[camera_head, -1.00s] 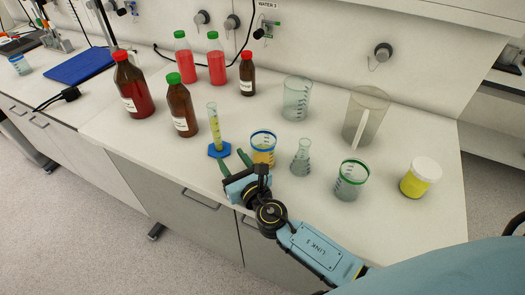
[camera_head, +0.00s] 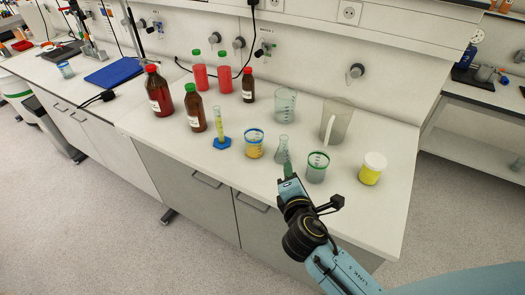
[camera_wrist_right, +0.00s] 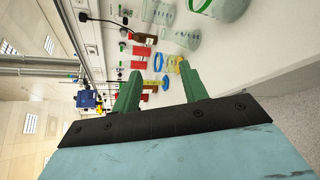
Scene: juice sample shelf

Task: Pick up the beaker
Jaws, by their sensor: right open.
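Several beakers stand upright on the white bench: a blue-rimmed one with orange-yellow contents (camera_head: 255,146), a green-rimmed one (camera_head: 316,170) and a clear one (camera_head: 284,106) further back. A conical flask (camera_head: 283,151) stands between the two rimmed beakers. My right gripper (camera_head: 287,171) is at the bench's front edge, just in front of the flask and left of the green-rimmed beaker. In the right wrist view its green fingers (camera_wrist_right: 160,86) are apart with nothing held between them. The green-rimmed beaker (camera_wrist_right: 220,8) shows at that view's top edge, partly cut off. My left gripper is not in view.
A graduated cylinder with a blue base (camera_head: 221,142), brown bottles (camera_head: 195,110) and red-filled bottles (camera_head: 199,75) stand left. A large jug (camera_head: 336,122) and a yellow-filled jar (camera_head: 372,169) stand right. The front strip of bench left of my gripper is clear.

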